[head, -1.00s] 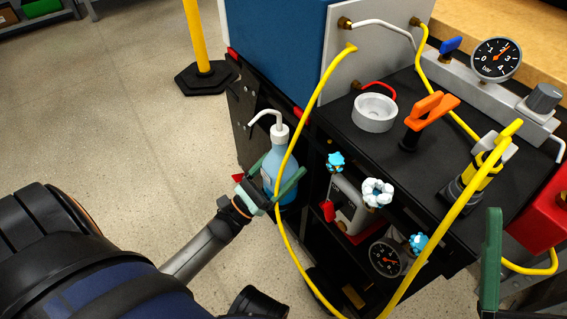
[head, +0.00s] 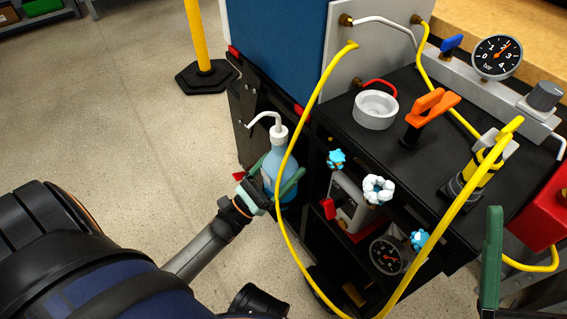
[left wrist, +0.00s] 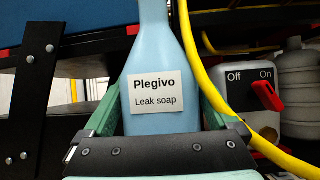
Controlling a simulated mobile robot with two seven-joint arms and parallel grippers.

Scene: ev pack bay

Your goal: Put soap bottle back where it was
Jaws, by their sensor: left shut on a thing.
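The soap bottle (head: 271,168) is light blue with a white pump top and bent spout. It is upright at the left side of the black cart. My left gripper (head: 282,188) is shut on its body, with one green finger on each side. In the left wrist view the bottle (left wrist: 163,65) carries a white label reading "Plegivo Leak soap". The gripper hides its base, so I cannot tell whether it rests on anything. A green finger of my right gripper (head: 491,262) shows at the lower right edge; its other finger is not visible.
A yellow hose (head: 292,140) hangs close in front of the bottle. The black cart (head: 340,125) holds a white ring-shaped cup (head: 375,109), an orange-handled valve (head: 431,105) and lower shelves with a switch box (head: 347,205). A yellow post (head: 197,40) stands behind on open floor.

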